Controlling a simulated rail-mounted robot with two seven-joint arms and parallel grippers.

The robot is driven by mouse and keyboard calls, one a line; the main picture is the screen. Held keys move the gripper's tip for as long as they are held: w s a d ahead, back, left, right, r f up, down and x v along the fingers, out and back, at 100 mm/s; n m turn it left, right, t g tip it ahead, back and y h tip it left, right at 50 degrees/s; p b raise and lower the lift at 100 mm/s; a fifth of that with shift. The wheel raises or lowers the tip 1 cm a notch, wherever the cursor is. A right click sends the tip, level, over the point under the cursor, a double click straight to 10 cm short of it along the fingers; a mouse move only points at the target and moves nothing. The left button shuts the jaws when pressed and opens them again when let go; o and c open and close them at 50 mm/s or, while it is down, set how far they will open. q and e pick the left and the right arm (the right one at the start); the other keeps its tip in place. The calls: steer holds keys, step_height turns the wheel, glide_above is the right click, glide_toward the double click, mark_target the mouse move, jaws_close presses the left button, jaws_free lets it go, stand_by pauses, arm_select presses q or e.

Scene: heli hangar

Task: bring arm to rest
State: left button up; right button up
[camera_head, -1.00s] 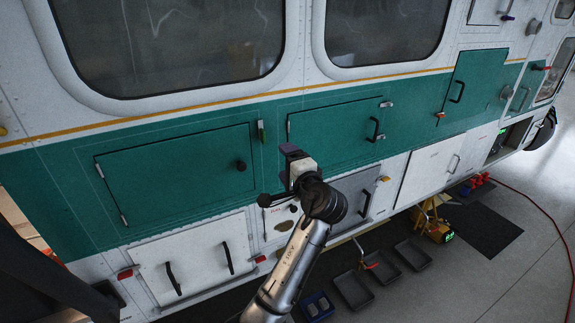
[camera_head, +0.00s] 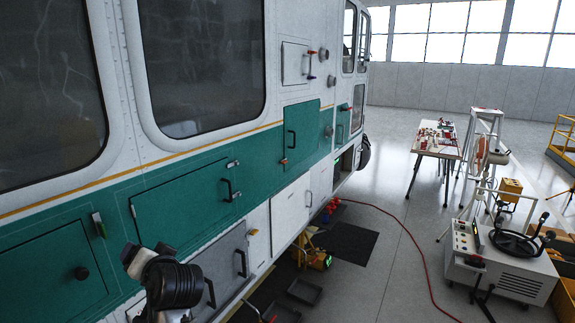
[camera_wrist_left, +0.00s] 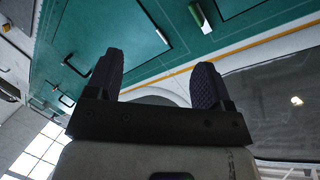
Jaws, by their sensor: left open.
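My left gripper (camera_head: 131,253) is at the lower left of the head view, raised in front of the helicopter's side (camera_head: 200,140). Its fingers are hard to make out there. In the left wrist view the left gripper (camera_wrist_left: 155,70) is open, its two dark ribbed fingers wide apart with nothing between them. Beyond the fingers are the green panels (camera_wrist_left: 110,25) and a dark window (camera_wrist_left: 275,115). A small green latch (camera_wrist_left: 196,14) lies past the fingertips. My right gripper is not in view.
The helicopter side has protruding handles (camera_head: 228,190). A red hose (camera_head: 408,235) crosses the floor. A tool table (camera_head: 437,150) and a cart with a steering wheel (camera_head: 505,265) stand at the right. Black trays (camera_head: 304,291) lie below the helicopter. Open floor (camera_head: 380,170) lies between.

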arm_select(q)
steer(key=s+d+r+n+t+h, duration=0.2)
steer(key=s+d+r+t+h, duration=0.1)
steer(key=d+h, duration=0.1)
steer(key=s+d+f+m+h+p, duration=0.2)
steer(key=s+d+f+h, duration=0.3)
steer(key=s, duration=0.3)
steer(key=s+f+m+g+h+p, duration=0.1)
steer(key=s+f+g+p, duration=0.2)
steer(key=s+f, duration=1)
steer(key=s+f+g+h+p, duration=0.1)
steer(key=s+f+g+p, duration=0.2)
steer(key=s+f, duration=1)
steer(key=s+g, duration=0.3)
steer(key=s, duration=0.4)
steer(key=shift+m+g+p, duration=0.3)
steer(key=shift+m, duration=0.1)
